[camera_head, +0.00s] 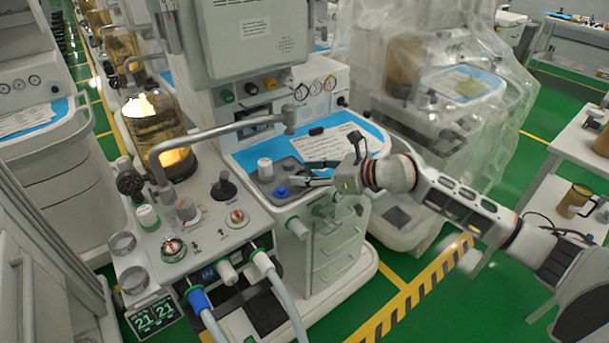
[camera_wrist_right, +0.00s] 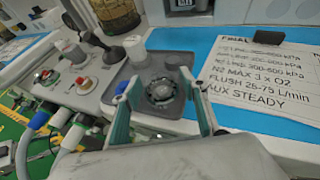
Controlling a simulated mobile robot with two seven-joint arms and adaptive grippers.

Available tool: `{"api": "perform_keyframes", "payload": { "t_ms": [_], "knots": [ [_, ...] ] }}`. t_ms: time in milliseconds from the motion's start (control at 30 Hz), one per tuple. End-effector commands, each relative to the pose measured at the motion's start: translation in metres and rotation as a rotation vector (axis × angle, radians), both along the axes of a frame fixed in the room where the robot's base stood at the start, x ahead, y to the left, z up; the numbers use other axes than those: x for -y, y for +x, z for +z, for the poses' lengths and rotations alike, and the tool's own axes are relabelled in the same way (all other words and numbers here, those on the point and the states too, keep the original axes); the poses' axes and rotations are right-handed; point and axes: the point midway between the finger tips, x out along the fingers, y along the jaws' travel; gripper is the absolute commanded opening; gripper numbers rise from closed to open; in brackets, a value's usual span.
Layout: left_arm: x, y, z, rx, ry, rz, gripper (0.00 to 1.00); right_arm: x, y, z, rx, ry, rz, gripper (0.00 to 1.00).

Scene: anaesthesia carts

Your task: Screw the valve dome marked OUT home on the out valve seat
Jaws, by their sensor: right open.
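My right gripper (camera_head: 306,174) is open over the small dark grey tray (camera_head: 262,186) on the cart top. In the right wrist view its fingertips (camera_wrist_right: 157,84) stand either side of a round, dark-ringed part (camera_wrist_right: 158,91) on the tray, apparently without gripping it. This may be a valve dome; no OUT mark is readable. On the machine's block are two round fittings with red centres, a nearer one (camera_head: 173,249) and one farther right (camera_head: 237,218). I cannot tell which is the out valve seat. My left gripper is not in view.
A white cylinder (camera_head: 265,168) and a blue piece (camera_head: 281,192) are on the tray. A printed card (camera_head: 318,146) lies on the blue mat behind.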

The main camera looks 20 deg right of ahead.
Motion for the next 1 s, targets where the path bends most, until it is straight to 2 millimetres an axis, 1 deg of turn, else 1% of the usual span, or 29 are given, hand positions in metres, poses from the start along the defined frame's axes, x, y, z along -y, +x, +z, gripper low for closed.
{"api": "perform_keyframes", "payload": {
  "t_ms": [100,300,333,367,400,433,767,867,1000],
  "knots": [
    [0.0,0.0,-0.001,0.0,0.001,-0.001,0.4,-0.005,0.005,-0.003,0.0,-0.001,0.0,0.43],
    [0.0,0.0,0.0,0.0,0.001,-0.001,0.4,-0.005,0.005,-0.003,-0.001,-0.001,0.0,0.43],
    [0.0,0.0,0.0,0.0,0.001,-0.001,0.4,-0.005,0.005,-0.003,-0.001,-0.001,0.0,0.4],
    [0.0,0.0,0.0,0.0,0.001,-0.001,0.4,-0.005,0.005,-0.003,-0.001,-0.001,0.0,0.33],
    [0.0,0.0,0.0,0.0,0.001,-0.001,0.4,-0.005,0.005,-0.003,-0.001,-0.001,0.0,0.22],
    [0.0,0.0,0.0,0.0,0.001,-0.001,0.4,-0.005,0.005,-0.003,-0.001,-0.001,0.0,0.16],
    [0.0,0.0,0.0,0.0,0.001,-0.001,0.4,-0.005,0.005,-0.003,0.0,0.0,0.0,0.15],
    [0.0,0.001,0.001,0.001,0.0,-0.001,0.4,-0.005,0.005,0.001,0.001,0.001,0.0,0.15],
    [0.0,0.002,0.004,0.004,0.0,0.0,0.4,-0.005,0.005,0.012,0.001,0.001,0.0,0.15]
  ]
}}
